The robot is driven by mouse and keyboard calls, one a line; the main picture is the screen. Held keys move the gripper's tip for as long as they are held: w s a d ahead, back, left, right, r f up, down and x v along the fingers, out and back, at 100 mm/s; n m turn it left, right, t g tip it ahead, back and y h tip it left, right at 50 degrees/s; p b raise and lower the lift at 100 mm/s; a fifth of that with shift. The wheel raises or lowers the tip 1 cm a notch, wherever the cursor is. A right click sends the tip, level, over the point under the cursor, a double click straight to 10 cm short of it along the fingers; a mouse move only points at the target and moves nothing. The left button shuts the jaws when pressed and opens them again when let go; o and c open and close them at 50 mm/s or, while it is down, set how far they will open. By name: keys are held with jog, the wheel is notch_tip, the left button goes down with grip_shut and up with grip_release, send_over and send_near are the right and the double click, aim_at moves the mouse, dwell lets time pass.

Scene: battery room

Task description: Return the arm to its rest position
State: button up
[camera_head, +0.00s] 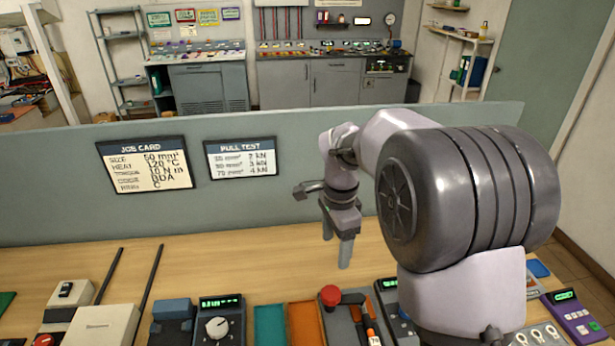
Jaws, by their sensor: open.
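My gripper (337,248) hangs at the end of my arm, pointing down above the back middle of the wooden bench. Its two fingers are apart and nothing shows between them. My arm (465,200) rises from the lower right and bends over toward the panel at the back of the bench. The arm hides part of the bench's right side and part of the panel.
Several devices line the bench's front, among them a dial meter (217,325), a red-knobbed unit (331,296) and a purple meter (573,317). Two black rods (148,292) lie at left. A grey-green panel (60,200) with two cards closes the back. Bare wood (230,265) lies left of my gripper.

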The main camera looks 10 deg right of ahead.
jog(key=s+a+r+n+t+y+b, duration=0.1)
jog(key=s+a+n+t+b, duration=0.1)
jog(key=s, duration=1)
jog(key=s+a+r+n+t+y+b, duration=0.1)
jog(key=s+a+n+t+b, duration=0.1)
jog(key=s+n+b, duration=0.4)
jog(key=s+n+t, duration=0.1)
jog(key=s+n, duration=0.2)
jog(key=s, duration=0.3)
jog(key=shift+s+t, duration=0.4)
